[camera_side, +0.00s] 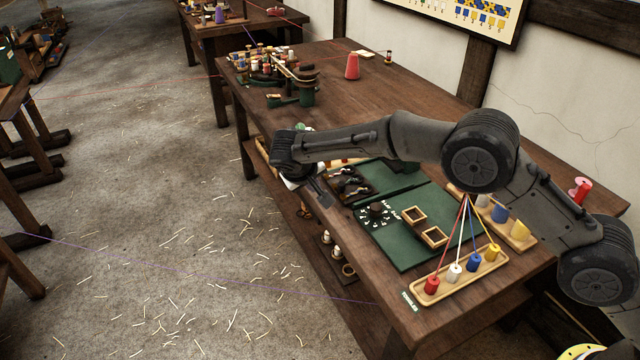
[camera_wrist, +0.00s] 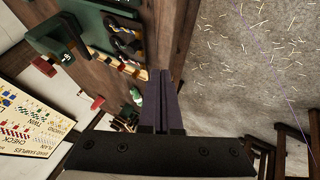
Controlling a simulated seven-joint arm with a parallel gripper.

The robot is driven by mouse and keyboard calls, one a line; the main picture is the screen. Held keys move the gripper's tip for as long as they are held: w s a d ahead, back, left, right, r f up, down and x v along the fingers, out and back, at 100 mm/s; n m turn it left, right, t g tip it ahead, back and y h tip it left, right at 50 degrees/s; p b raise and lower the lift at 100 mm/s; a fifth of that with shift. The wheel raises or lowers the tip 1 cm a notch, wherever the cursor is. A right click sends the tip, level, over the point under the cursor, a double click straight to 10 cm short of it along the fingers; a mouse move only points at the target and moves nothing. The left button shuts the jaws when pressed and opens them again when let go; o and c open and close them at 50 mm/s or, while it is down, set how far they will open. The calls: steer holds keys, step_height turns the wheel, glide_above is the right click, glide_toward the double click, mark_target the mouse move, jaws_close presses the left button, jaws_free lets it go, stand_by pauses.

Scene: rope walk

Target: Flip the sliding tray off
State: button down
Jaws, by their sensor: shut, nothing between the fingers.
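My gripper (camera_side: 322,197) is shut and empty, at the table's front edge beside the green mats. In the wrist view its two fingers (camera_wrist: 160,75) are together, with the table edge and floor beyond them. I cannot tell for sure which thing is the sliding tray. A light wooden tray (camera_side: 418,292) with red, white, blue and yellow spools stands at the near end of the table, apart from my gripper. My arm hides part of the table.
A red cone (camera_side: 352,67) stands farther back. A second spool tray (camera_side: 522,243) is near the wall. The straw-strewn floor (camera_side: 190,220) is open.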

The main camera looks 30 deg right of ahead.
mark_target(367, 188)
steer(key=x, duration=0.3)
steer(key=d+x, duration=0.1)
steer(key=x, duration=0.2)
steer(key=d+r+x, duration=0.1)
steer(key=x, duration=0.2)
steer(key=shift+f, duration=0.25)
steer(key=shift+w+d, duration=0.15)
steer(key=shift+d, duration=0.7)
steer(key=d, duration=1)
steer(key=shift+d, duration=0.2)
steer(key=a, duration=0.3)
steer(key=s+a+r, duration=0.1)
steer(key=a, duration=0.1)
steer(key=v, duration=0.9)
